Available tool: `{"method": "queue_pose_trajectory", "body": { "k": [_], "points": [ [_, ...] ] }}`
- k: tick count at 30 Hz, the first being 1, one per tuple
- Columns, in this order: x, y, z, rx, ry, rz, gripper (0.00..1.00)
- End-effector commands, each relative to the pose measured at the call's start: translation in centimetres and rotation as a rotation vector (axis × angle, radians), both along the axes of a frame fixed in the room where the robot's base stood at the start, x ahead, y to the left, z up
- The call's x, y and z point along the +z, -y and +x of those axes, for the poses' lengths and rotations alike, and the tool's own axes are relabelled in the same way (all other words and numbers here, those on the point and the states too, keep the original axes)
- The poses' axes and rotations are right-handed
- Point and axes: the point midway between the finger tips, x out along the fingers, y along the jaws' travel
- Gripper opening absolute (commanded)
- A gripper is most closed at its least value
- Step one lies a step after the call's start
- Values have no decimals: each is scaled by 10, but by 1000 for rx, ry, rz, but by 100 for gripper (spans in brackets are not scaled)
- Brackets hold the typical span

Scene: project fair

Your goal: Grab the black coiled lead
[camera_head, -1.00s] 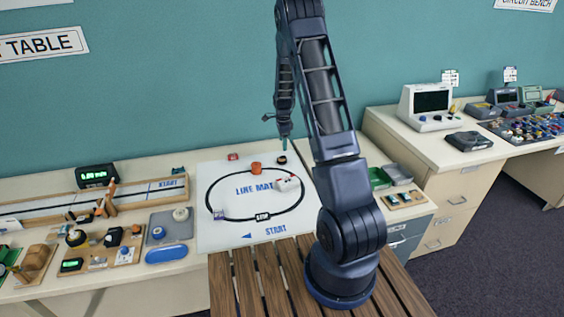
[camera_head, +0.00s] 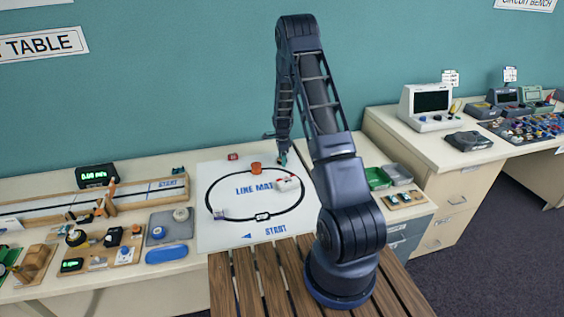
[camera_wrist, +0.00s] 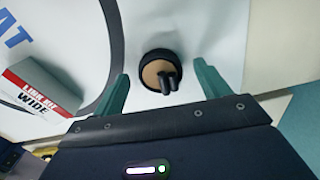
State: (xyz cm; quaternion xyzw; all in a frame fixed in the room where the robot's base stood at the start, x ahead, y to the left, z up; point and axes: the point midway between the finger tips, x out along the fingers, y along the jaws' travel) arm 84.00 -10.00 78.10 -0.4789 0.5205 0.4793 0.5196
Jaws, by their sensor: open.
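The black coiled lead (camera_wrist: 162,53) lies on the white mat in the wrist view. It shows as a black ring with a tan middle and two dark plug ends pointing toward my gripper. My gripper (camera_wrist: 161,70) is open, with one green finger on each side of the coil. The coil sits between the fingertips, and I see no clear contact. In the head view my gripper (camera_head: 283,156) is low over the back right of the mat, and it hides the coil there.
The line mat (camera_head: 212,238) lies under the coil. A white and red box (camera_wrist: 38,88) stands left of my gripper in the wrist view. In the head view an orange cylinder (camera_head: 256,168) and a small red item (camera_head: 233,156) are nearby. Green and grey trays (camera_head: 378,178) stand to the right.

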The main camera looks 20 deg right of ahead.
Motion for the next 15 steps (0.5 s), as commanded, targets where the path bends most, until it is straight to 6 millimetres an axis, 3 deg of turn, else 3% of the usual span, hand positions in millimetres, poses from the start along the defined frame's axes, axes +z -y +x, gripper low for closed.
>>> {"method": "queue_pose_trajectory", "body": {
  "k": [8, 15],
  "points": [
    [-6, 0, 0, 0, 1, 1, 75],
    [-6, 0, 0, 0, 1, 1, 32]
  ]
}}
